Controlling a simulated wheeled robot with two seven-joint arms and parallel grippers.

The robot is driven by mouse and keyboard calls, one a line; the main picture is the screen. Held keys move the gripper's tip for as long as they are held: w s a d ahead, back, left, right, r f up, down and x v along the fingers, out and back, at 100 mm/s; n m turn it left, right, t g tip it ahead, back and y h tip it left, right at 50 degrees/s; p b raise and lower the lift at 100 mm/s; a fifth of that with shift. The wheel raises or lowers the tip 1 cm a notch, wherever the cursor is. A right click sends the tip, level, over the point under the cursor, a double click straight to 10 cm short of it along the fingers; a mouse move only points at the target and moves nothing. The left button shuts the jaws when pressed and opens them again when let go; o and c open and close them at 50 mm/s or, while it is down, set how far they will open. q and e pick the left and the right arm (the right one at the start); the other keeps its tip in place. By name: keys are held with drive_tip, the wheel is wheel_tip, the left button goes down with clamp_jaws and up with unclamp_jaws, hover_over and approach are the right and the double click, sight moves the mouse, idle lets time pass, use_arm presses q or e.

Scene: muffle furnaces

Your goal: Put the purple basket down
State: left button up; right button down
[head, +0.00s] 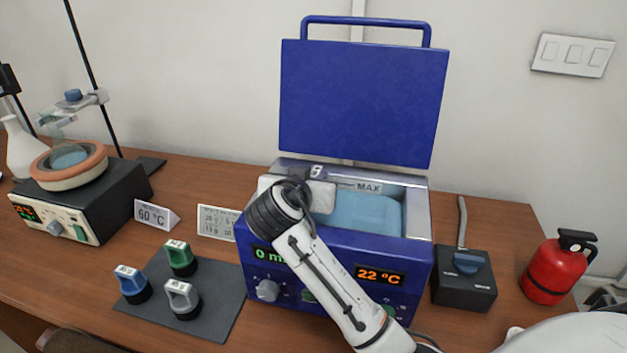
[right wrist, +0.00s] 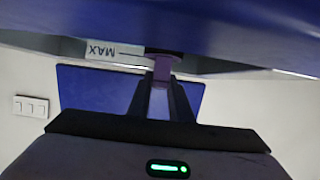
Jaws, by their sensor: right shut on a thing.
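My right gripper (head: 303,190) is over the left part of the open blue water bath (head: 330,245). Its fingertips are hidden in the head view. In the right wrist view, the gripper (right wrist: 161,92) is shut on the purple basket's handle (right wrist: 162,70). The rest of the basket is hidden in both views, so I cannot tell whether it touches the bath's floor. Pale blue water (head: 365,212) shows in the bath, below a MAX label (head: 369,188). My left gripper is not in view.
The bath's lid (head: 362,105) stands open behind it. A dark mat (head: 222,300) with several coloured-top weights lies at front left. A hotplate (head: 95,215) stands far left. A black switch box (head: 463,285) and red extinguisher (head: 555,268) stand right of the bath.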

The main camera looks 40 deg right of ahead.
drive_tip(key=shift+f, duration=0.3)
drive_tip(key=shift+f+b, duration=0.35)
drive_tip(key=shift+f, duration=0.25)
drive_tip(key=shift+f, duration=0.1)
drive_tip(key=c, duration=1.6)
unclamp_jaws()
